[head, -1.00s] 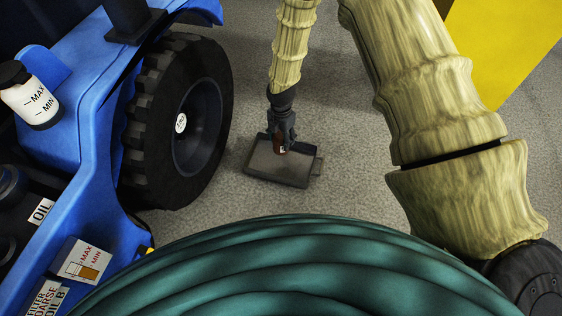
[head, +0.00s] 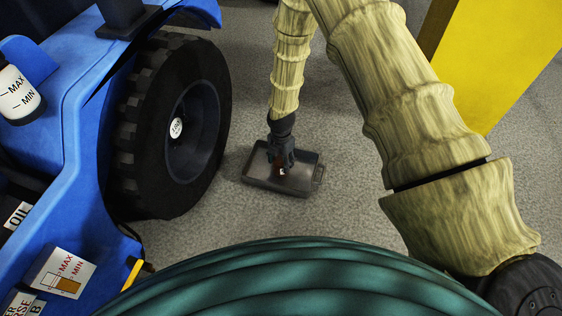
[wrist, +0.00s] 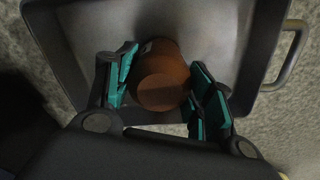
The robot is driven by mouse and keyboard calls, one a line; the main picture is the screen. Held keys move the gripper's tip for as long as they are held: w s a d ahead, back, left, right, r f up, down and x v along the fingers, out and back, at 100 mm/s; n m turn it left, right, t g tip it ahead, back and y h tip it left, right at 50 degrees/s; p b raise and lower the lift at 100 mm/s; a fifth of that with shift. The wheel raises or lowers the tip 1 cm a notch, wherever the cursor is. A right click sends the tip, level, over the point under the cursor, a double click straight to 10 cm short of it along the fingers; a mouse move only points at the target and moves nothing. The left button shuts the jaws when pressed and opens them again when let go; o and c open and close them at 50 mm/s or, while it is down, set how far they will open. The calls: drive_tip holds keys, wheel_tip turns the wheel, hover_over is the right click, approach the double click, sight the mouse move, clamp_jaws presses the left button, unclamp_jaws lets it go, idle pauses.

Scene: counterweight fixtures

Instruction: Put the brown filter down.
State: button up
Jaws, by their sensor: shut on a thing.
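The brown filter (wrist: 162,80) is a short cylinder between the two teal-padded fingers of my gripper (wrist: 165,92) in the wrist view. My gripper is shut on it. In the head view my gripper (head: 281,166) points down over a dark grey tray (head: 309,187) on the floor, with a bit of the brown filter (head: 281,172) showing below the fingers. The tray (wrist: 82,48) also fills much of the wrist view, behind the filter. I cannot tell whether the filter touches the tray floor.
A blue tractor (head: 70,140) with a large black tyre (head: 165,125) stands left of the tray. A yellow block (head: 500,60) stands at the upper right. Bare grey floor (head: 350,225) surrounds the tray. The tray has a handle (wrist: 291,60) on its right side.

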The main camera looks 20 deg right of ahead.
drive_tip(key=o, duration=1.3)
drive_tip(key=shift+f, duration=0.1)
wheel_tip(320, 180, up, 12)
drive_tip(key=p, duration=0.7)
drive_tip(key=s+f+m+y, duration=0.1)
drive_tip(key=s+f+m, duration=0.4)
drive_tip(key=s, duration=0.5)
drive_tip(key=s+f+m, duration=0.2)
drive_tip(key=s+m, duration=0.6)
drive_tip(key=s, duration=0.2)
drive_tip(key=s+d+m, duration=0.1)
drive_tip(key=s+m, duration=0.3)
drive_tip(key=s, duration=0.1)
drive_tip(key=s+d+r+m, duration=0.1)
drive_tip(key=s+m, duration=0.3)
drive_tip(key=s, duration=0.2)
drive_tip(key=s+d+m+h, duration=0.1)
drive_tip(key=s+m, duration=0.3)
drive_tip(key=s, duration=0.1)
drive_tip(key=shift+s+d+r, duration=0.15)
drive_tip(key=shift+s, duration=0.05)
wheel_tip(320, 180, up, 42)
drive_tip(key=p, duration=4.2)
drive_tip(key=shift+r+p, duration=0.25)
drive_tip(key=shift+p, duration=0.05)
